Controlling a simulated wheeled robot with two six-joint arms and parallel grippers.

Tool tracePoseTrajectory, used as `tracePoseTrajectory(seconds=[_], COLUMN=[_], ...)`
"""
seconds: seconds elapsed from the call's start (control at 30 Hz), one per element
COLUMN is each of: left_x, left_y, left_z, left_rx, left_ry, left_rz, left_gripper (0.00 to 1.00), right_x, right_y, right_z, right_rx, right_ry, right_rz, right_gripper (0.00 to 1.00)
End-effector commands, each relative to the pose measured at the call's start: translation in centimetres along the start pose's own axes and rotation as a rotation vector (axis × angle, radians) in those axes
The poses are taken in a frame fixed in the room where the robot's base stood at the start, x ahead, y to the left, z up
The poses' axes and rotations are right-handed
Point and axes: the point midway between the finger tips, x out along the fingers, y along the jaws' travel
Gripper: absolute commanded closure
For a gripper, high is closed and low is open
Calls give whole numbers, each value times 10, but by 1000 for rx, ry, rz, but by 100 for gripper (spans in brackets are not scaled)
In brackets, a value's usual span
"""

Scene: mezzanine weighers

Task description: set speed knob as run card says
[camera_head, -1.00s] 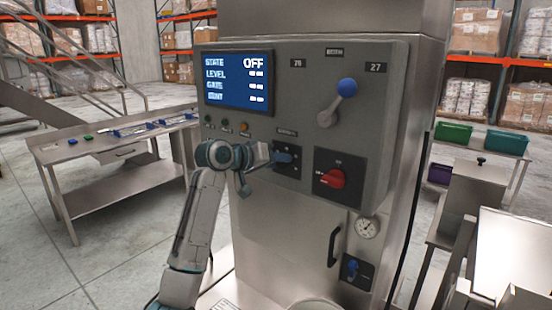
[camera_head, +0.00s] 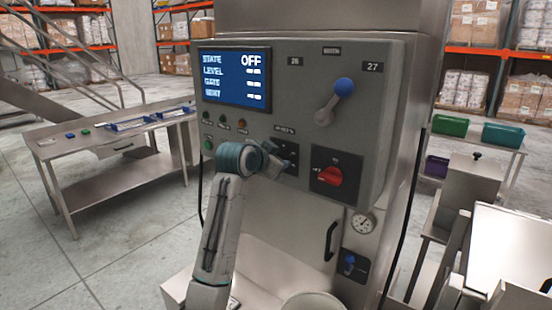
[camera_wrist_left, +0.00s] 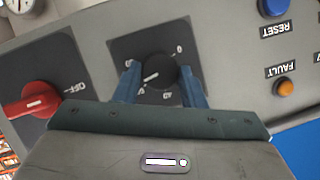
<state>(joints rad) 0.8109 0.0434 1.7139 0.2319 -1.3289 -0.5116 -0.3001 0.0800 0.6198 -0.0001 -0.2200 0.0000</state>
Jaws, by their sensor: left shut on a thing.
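The speed knob is a round black knob (camera_wrist_left: 160,72) with a white pointer line on a dark square plate (camera_wrist_left: 120,47). In the left wrist view it sits between the two blue fingers of my left gripper (camera_wrist_left: 159,84), which is shut on it. Digits show around the knob, partly covered by the fingers. In the head view my left gripper (camera_head: 284,158) reaches the knob's plate and mostly hides the knob. The screen (camera_head: 234,77) reads STATE OFF. My right gripper is not in view. I see no run card that I can read.
A red switch (camera_head: 329,176) is right of the knob plate, and a blue-balled lever (camera_head: 340,95) is above. Small buttons sit below the screen. A black door handle (camera_head: 330,241) and a gauge (camera_head: 362,223) are lower. A steel table (camera_head: 100,160) stands at left.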

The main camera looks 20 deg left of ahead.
Motion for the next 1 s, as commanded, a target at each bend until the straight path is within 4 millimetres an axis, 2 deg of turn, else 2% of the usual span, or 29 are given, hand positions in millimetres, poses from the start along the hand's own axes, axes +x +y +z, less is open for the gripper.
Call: tracePoseTrajectory(seconds=[0.6,1.0], left_x=[1,1], left_y=[6,6], left_z=[2,3], left_rx=[485,623], left_ry=[-1,0], left_rz=[-199,-257], left_gripper=[86,86], right_x=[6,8], right_y=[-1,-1], right_z=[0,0], right_rx=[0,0], right_ry=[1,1], right_rz=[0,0], right_gripper=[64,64])
